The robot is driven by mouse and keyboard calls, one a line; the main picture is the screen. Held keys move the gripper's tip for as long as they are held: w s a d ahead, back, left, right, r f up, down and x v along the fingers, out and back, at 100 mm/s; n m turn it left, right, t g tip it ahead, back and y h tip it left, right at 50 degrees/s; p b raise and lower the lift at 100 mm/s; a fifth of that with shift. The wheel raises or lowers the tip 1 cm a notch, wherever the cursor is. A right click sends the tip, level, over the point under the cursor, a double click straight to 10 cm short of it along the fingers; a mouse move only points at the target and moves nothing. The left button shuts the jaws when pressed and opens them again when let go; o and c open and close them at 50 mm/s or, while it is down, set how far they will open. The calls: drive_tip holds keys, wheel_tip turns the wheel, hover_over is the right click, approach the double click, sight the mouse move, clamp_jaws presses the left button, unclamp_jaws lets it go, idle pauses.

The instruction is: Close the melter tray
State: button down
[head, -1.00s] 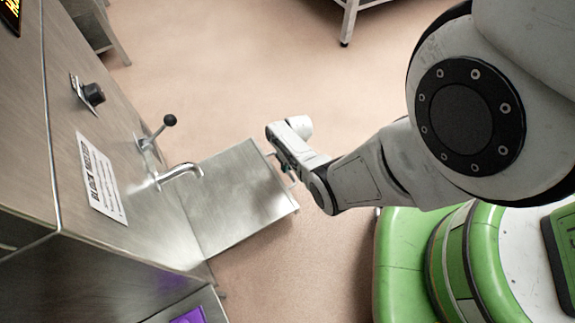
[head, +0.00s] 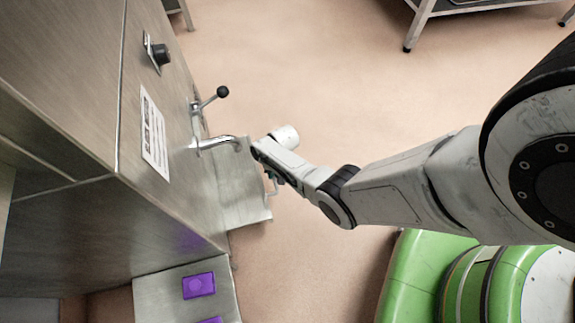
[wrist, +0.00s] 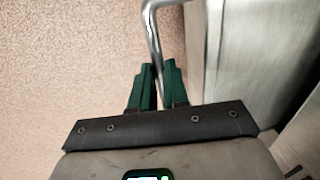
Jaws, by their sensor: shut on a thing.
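The melter tray (head: 236,205) is a flat brushed-steel drawer low on the front of the steel melter (head: 165,125). In the head view only a short length of it sticks out from the melter's front. Its handle is a bent steel bar (wrist: 153,25), seen in the wrist view beside the tray front (wrist: 245,60). My gripper (wrist: 158,72) has dark green fingers, shut on the handle bar. In the head view my gripper (head: 272,177) is at the tray's outer edge, partly hidden by my wrist.
A curved spout (head: 218,142) and a black-knobbed lever (head: 210,98) stick out above the tray. A black knob (head: 160,53) and a label are on the panel. A steel surface with purple blocks (head: 198,285) stands at lower left. The floor (head: 310,100) is open behind my arm.

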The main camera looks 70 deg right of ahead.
drive_tip(key=shift+w+a, duration=0.35)
drive_tip(key=c, duration=1.1)
unclamp_jaws()
drive_tip(key=r+p, duration=0.2)
drive_tip(key=r, duration=0.1)
drive_tip(key=s+d+r+p, duration=0.1)
drive_tip(key=r+p, duration=0.2)
drive_tip(key=r, duration=0.1)
drive_tip(key=r+p, duration=0.2)
drive_tip(key=r, duration=0.1)
drive_tip(key=shift+s+d+r, duration=0.2)
drive_tip(key=shift+s+r, duration=0.1)
